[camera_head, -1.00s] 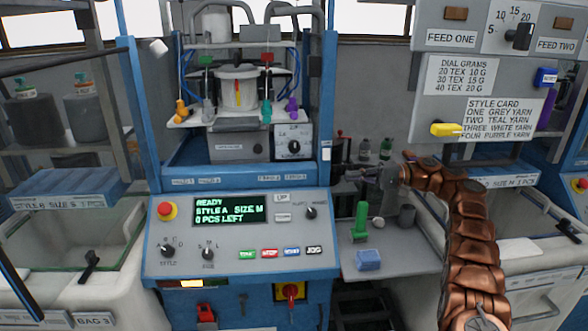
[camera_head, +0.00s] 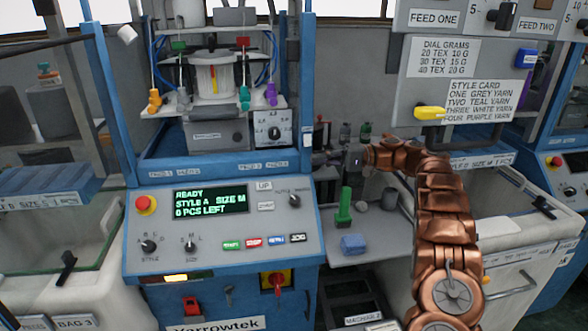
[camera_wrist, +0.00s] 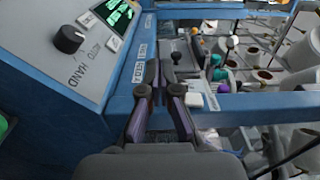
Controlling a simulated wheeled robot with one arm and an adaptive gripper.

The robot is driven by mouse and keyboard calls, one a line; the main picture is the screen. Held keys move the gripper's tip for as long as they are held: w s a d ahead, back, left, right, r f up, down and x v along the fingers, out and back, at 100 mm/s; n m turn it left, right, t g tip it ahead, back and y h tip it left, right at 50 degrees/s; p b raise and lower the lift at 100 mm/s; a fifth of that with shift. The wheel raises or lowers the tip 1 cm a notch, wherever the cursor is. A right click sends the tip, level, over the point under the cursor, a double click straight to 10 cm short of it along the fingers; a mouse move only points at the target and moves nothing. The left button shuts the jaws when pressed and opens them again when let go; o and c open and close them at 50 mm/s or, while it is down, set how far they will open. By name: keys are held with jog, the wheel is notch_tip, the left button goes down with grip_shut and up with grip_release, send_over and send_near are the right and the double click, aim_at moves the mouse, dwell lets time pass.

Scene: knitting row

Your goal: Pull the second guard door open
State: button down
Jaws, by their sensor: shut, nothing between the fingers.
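The middle knitting machine has a blue frame (camera_head: 297,90) with yarn parts inside it. I cannot make out the edges of a second guard door. A small white block (camera_head: 308,160), perhaps a door handle, sits at the frame's right post. In the wrist view a white block (camera_wrist: 194,100) lies just right of my fingers, apart from them. My gripper (camera_head: 322,160) is at the right of that post; its fingers are small and dark there. In the wrist view my gripper (camera_wrist: 158,70) is shut and empty, over the blue sill with printed labels.
The sloped control panel (camera_head: 222,222) with knobs and buttons is below and left of my gripper. A grey side shelf (camera_head: 340,252) holds a green item (camera_head: 344,207) and a blue block (camera_head: 353,244). The style card board (camera_head: 455,75) hangs above my arm.

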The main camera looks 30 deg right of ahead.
jog(key=b+x, duration=0.2)
jog(key=x, duration=0.2)
jog(key=shift+w+a, duration=0.25)
jog(key=shift+a, duration=0.1)
jog(key=shift+w+a+b, duration=0.1)
jog(key=shift+a+b, duration=0.1)
jog(key=shift+b, duration=0.15)
jog(key=shift+w+a+b, duration=0.1)
jog(key=shift+a+b, duration=0.05)
jog(key=shift+b, duration=0.15)
jog(key=a+b, duration=0.2)
jog(key=b, duration=0.1)
jog(key=shift+s+f, duration=0.15)
jog(key=shift+s, duration=0.25)
jog(key=shift+s+a+b, duration=0.75)
jog(key=shift+s+b, duration=0.2)
jog(key=shift+b, duration=0.45)
